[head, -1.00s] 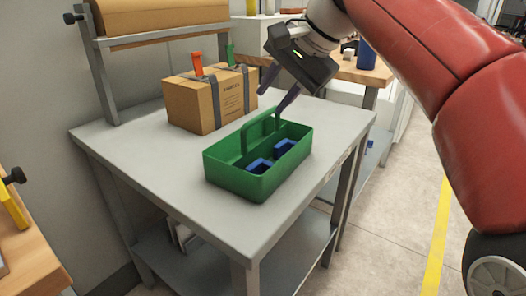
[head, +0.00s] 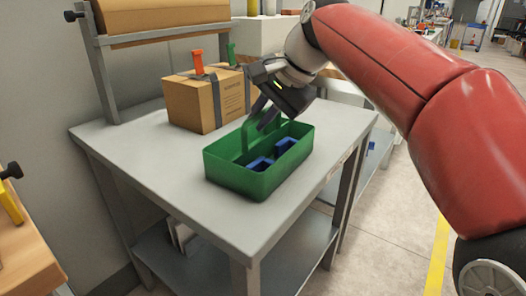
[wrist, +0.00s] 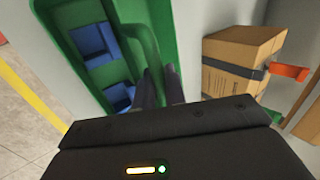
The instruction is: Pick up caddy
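The green caddy (head: 236,176) sits upright on the grey table, with a raised handle along its middle and blue items (head: 260,165) inside. In the wrist view the caddy (wrist: 172,22) fills the upper left, with the blue items (wrist: 94,42) in one compartment and the handle (wrist: 140,45) beside them. My gripper (head: 262,120) is over the caddy at its handle. In the wrist view the fingers (wrist: 160,82) are a small distance apart and the handle's near end runs down toward them. Whether they touch the handle is hidden.
A cardboard box (head: 192,105) with dark straps and an orange-handled tool (head: 198,60) stands behind the caddy. The table's front surface (head: 160,165) is clear.

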